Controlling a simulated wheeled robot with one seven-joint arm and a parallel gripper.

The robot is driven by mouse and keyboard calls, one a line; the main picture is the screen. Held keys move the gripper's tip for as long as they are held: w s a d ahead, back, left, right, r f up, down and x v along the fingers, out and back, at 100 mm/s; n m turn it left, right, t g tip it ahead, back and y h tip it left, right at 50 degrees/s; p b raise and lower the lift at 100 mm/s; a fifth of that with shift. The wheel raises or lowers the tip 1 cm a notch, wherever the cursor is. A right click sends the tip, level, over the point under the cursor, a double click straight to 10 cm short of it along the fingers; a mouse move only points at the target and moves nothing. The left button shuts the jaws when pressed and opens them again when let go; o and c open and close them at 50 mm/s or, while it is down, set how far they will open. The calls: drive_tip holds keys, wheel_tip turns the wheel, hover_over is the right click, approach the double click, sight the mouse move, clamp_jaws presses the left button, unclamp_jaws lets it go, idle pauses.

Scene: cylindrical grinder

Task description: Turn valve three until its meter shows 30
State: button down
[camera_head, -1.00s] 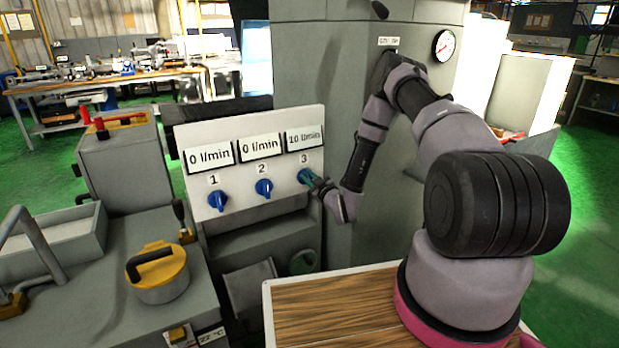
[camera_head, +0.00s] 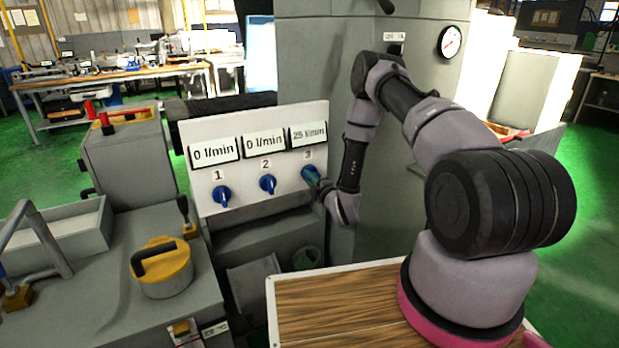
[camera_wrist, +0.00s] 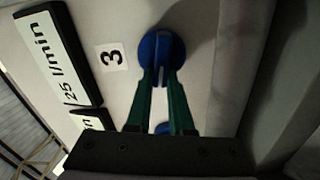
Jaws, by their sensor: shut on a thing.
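Valve three (camera_head: 310,174) is a blue knob under the label 3 on the white panel (camera_head: 245,196); it also shows in the wrist view (camera_wrist: 161,55). Its meter (camera_head: 308,135) reads 25 l/min, and the same reading shows sideways in the wrist view (camera_wrist: 58,62). My gripper (camera_head: 317,184) is at valve three, its green fingers (camera_wrist: 160,84) shut on the knob's raised grip from both sides. The fingers partly cover the knob in the head view.
Valve one (camera_head: 222,195) and valve two (camera_head: 267,184) sit to the left, their meters (camera_head: 214,152) and (camera_head: 264,142) at 0 l/min. A grey machine housing (camera_head: 300,50) stands behind my arm. A wooden-topped surface (camera_head: 330,310) lies in front.

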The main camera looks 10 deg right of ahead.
drive_tip(key=shift+f+n, duration=0.2)
drive_tip(key=shift+n, duration=0.55)
drive_tip(key=shift+f+n, duration=0.15)
drive_tip(key=shift+n, duration=0.6)
drive_tip(key=c, duration=0.8)
unclamp_jaws()
drive_tip(key=shift+s, duration=0.1)
drive_tip(key=v, duration=1)
drive_tip(key=shift+s, duration=0.35)
drive_tip(key=shift+w+d+r, duration=0.1)
